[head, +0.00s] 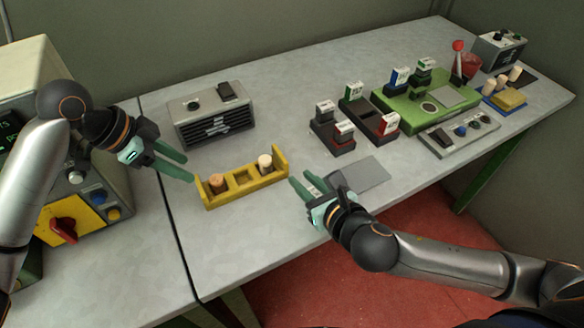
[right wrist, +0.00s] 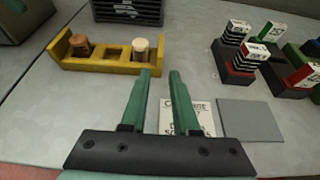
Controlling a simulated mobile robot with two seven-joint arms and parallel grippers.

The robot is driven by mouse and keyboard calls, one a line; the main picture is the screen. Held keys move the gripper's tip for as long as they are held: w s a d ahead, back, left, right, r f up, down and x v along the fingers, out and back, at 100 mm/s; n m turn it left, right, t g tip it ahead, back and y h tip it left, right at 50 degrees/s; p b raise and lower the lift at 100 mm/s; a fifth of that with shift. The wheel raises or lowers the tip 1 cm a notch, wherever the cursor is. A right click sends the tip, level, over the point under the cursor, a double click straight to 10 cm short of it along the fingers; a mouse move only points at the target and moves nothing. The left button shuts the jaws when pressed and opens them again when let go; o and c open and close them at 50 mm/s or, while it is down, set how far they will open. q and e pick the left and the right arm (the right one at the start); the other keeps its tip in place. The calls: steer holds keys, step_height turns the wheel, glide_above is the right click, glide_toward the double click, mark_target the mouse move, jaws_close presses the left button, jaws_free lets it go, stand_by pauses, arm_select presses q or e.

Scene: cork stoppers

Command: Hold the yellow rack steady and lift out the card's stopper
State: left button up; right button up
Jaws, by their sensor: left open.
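The yellow rack (head: 240,198) stands on the grey table in the head view; it also shows in the right wrist view (right wrist: 110,68). A brown stopper (head: 217,183) sits in its left slot and a pale stopper (head: 264,163) in its right slot; the middle slot is empty. A white card (right wrist: 203,117) with dark print lies behind my right fingers, its text partly hidden. My left gripper (head: 190,170) is open and empty, just left of the rack's left end. My right gripper (head: 299,176) is open and empty, right of the rack, apart from the pale stopper.
A grey speaker-like box (head: 212,117) stands behind the rack. A flat grey pad (head: 362,174) lies right of my right gripper. Small dark blocks with tags, a green tray (head: 425,112) and a switch panel (head: 460,133) fill the right side. A yellow-fronted machine (head: 75,205) stands at left.

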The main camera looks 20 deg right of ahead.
mark_target(287, 166)
steer(key=x, duration=0.7)
steer(key=shift+w+a, duration=0.1)
steer(key=shift+w, duration=0.25)
steer(key=shift+c, duration=0.4)
jaws_close()
steer(key=shift+f, duration=0.1)
stand_by(0.9)
